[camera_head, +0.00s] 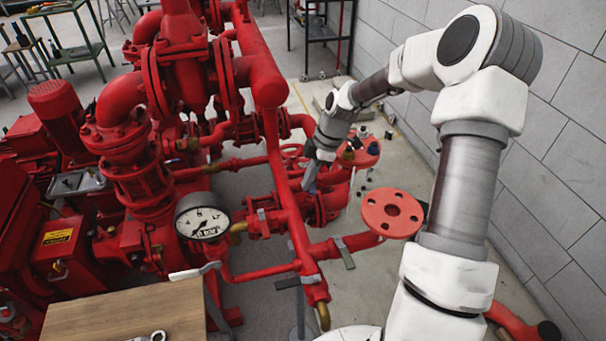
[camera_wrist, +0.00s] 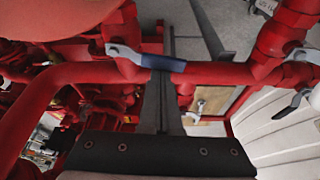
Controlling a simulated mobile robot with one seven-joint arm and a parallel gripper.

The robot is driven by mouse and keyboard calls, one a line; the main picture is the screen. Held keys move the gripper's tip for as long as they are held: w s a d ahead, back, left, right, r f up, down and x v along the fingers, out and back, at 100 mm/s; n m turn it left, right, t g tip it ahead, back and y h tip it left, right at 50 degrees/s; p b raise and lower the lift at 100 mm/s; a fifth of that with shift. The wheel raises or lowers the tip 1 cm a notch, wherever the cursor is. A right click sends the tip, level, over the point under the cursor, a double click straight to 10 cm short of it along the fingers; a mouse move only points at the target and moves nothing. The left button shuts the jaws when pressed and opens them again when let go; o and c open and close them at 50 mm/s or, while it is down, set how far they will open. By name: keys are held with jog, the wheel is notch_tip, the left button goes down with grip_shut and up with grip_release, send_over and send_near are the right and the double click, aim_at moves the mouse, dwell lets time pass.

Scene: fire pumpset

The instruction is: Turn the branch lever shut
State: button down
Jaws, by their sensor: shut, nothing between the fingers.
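In the wrist view a metal lever with a dark blue sleeve (camera_wrist: 160,62) lies roughly along a red branch pipe (camera_wrist: 215,73). My gripper (camera_wrist: 163,75) is shut and empty, its fingers together and their tips at or just behind the sleeve; I cannot tell whether they touch. In the head view my gripper (camera_head: 310,182) points down beside the red pipework, and this lever is not clearly made out there. Other levers show on the lower branches: a grey one (camera_head: 345,254) and one beside the wooden board (camera_head: 196,271). I cannot tell which lever is the branch lever.
A red flange (camera_head: 392,213) stands right of the gripper, near my arm. A pressure gauge (camera_head: 202,222) and a wooden board (camera_head: 125,320) are at the left front. A second lever (camera_wrist: 292,106) is at the right of the wrist view. A block wall (camera_head: 560,150) bounds the right.

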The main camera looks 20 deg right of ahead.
jog(key=shift+s+d, duration=0.15)
jog(key=shift+d, duration=0.35)
dwell(0.4)
